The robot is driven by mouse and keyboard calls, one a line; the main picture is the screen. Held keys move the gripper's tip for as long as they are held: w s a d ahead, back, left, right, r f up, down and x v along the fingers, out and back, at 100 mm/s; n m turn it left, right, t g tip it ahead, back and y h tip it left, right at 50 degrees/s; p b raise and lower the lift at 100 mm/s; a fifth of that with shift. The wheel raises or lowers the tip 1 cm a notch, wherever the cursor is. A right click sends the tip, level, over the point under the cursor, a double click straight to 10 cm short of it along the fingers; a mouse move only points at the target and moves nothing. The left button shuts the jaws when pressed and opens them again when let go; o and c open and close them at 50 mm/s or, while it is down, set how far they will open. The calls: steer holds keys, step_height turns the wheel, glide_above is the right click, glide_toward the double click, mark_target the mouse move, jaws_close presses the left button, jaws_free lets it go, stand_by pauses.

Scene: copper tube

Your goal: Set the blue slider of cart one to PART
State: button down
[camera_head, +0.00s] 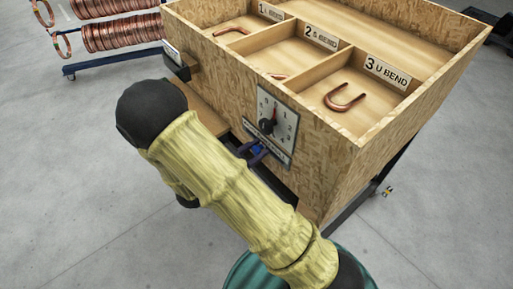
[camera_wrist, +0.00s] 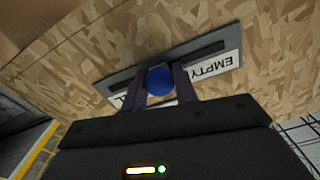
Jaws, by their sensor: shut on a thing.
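The blue slider (camera_wrist: 160,81) is a round blue knob in a slot on a grey plate (camera_wrist: 120,78) on the crate's wooden front. In the wrist view, my gripper (camera_wrist: 160,84) has one dark finger on each side of the knob and is shut on it. The label strip shows upside down, with EMPTY readable to the right of the knob. The rest of the strip is mostly hidden behind the fingers and knob. In the head view, the blue slider (camera_head: 257,148) shows small below the dial, with my gripper (camera_head: 254,152) at it.
The wooden crate (camera_head: 345,172) has compartments labelled 1, 2 S BEND and 3 U BEND, with bent copper tubes (camera_head: 345,98) inside. A numbered dial (camera_head: 277,118) sits above the slider plate. A rack of copper coils (camera_head: 120,32) stands back left. Grey floor is clear at left.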

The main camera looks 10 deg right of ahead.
steer(key=c, duration=1.1)
jaws_free()
steer(key=b+v, duration=0.2)
steer(key=v, duration=1.5)
steer(key=shift+a+b, duration=0.25)
steer(key=shift+b, duration=0.1)
